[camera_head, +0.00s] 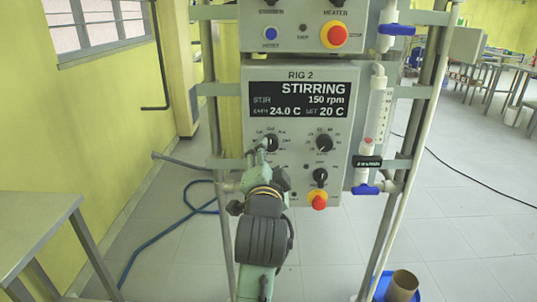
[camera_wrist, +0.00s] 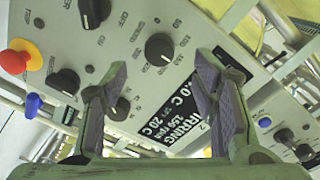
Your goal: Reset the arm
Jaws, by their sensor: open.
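My gripper (camera_head: 262,150) is in front of the lower control panel (camera_head: 342,80) marked RIG 2, near its upper left knob (camera_head: 271,142). In the wrist view my gripper (camera_wrist: 160,68) is open, with its two padded fingers apart and nothing held between them. A black knob (camera_wrist: 159,47) shows just beyond the gap between the fingertips. Another knob (camera_wrist: 118,108) is partly hidden behind the left finger. I cannot tell whether a fingertip touches the panel. The display reads STIRRING, 150 rpm, 24.0 C and set 20 C.
A red emergency-type button (camera_head: 318,200) sits low on the panel. A blue-handled valve (camera_head: 366,189) and a clear tube column (camera_head: 376,115) stand at the right. A metal table (camera_head: 38,215) is at the left. A brown pot (camera_head: 402,284) stands low at the right.

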